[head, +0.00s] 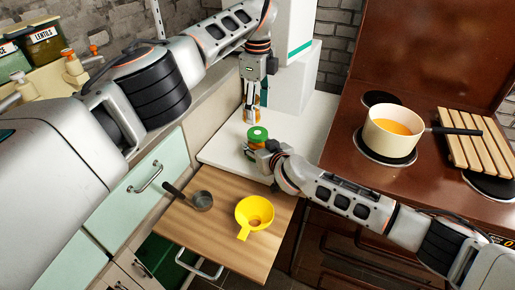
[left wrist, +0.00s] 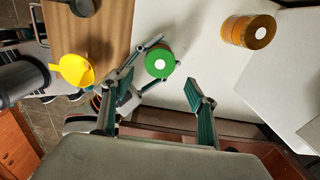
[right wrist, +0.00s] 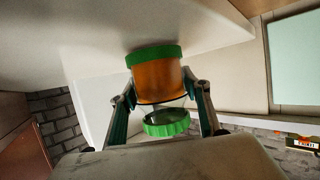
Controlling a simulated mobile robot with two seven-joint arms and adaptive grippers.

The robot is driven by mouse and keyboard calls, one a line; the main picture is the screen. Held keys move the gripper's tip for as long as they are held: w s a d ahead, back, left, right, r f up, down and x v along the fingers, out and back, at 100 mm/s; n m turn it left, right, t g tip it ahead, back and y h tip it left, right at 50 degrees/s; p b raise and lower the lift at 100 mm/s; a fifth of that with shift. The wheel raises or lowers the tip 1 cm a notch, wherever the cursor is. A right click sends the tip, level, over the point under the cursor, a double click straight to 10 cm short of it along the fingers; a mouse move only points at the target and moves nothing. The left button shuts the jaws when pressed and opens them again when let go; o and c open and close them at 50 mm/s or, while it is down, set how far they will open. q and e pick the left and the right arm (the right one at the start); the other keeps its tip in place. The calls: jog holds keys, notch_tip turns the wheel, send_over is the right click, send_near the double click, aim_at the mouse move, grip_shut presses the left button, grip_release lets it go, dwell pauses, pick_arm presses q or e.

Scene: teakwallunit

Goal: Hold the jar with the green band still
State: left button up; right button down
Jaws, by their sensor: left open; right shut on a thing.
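The jar with the green band (right wrist: 158,82) stands on the white counter, with orange contents, a green band at its base and a green lid. In the head view its green lid (head: 257,134) shows, with the body partly hidden by my right gripper (head: 262,152). The right wrist view, upside down, shows the right gripper's fingers (right wrist: 162,108) on both sides of the jar, shut on it. My left gripper (head: 251,118) is open and empty above and just behind the jar. In the left wrist view the lid (left wrist: 160,63) lies beyond its spread fingers (left wrist: 192,88).
Another jar with an orange lid (left wrist: 236,31) stands farther along the counter. A pulled-out wooden board (head: 215,232) holds a yellow funnel (head: 254,213) and a ladle (head: 201,200). A pot (head: 392,130) and slatted rack (head: 474,142) sit on the brown stove at right.

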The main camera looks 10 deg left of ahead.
aim_at(257, 133)
pick_arm(q)
jog(key=shift+f, duration=0.1)
jog(key=shift+f, duration=3.95)
